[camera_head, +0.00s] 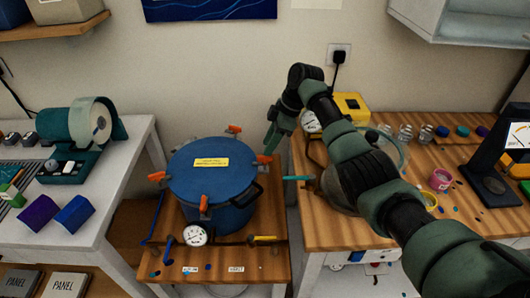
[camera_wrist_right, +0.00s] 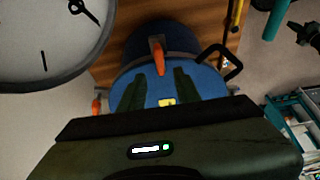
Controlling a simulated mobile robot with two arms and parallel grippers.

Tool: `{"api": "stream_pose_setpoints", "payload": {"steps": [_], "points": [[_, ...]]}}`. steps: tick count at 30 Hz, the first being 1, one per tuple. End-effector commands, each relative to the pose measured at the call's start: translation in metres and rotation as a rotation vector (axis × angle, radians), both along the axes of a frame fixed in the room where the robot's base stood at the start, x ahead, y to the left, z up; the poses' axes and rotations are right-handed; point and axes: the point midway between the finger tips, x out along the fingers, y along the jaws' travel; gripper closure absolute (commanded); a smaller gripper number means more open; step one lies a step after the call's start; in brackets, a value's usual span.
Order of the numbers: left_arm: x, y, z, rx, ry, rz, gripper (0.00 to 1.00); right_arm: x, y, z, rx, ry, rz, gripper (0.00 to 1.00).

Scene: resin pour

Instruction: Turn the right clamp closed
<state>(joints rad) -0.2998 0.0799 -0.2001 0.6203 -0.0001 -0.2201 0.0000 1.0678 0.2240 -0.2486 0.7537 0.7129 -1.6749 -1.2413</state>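A blue pressure pot (camera_head: 213,175) with a lid stands on the wooden cart, with orange clamps around its rim. The right clamp (camera_head: 264,158) is at the lid's right edge; I cannot tell from here whether it is closed. My right gripper (camera_head: 271,143) points down just above and beside this clamp. In the wrist view its two dark fingers (camera_wrist_right: 156,88) are apart with nothing between them. An orange clamp (camera_wrist_right: 157,56), apparently the right one, lies just beyond the fingertips. The lid's yellow label (camera_head: 211,162) shows between the fingers in the wrist view. My left gripper is not in view.
A pressure gauge (camera_head: 196,236) sits at the pot's front. A black handle (camera_head: 255,195) juts from the pot's right side. The right workbench (camera_head: 440,225), with a yellow case (camera_head: 351,106) and small cups, stands close under my right arm. A white table (camera_head: 95,232) is left.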

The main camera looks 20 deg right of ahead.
Motion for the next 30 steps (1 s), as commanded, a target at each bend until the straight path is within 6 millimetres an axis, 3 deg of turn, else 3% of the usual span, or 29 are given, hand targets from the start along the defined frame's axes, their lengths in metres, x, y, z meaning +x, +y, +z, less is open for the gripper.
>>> {"api": "stream_pose_setpoints", "payload": {"steps": [7,21,23,30], "points": [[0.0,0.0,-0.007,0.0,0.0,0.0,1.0,-0.003,-0.011,0.025,-0.001,-0.001,0.0,0.67],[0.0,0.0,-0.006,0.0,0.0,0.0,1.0,-0.003,-0.011,0.029,0.0,0.001,0.0,0.67],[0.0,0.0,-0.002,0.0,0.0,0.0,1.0,-0.003,-0.011,0.033,0.0,0.0,0.0,0.67],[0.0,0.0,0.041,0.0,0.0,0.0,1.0,-0.003,-0.011,0.075,0.0,0.0,0.0,0.67]]}}
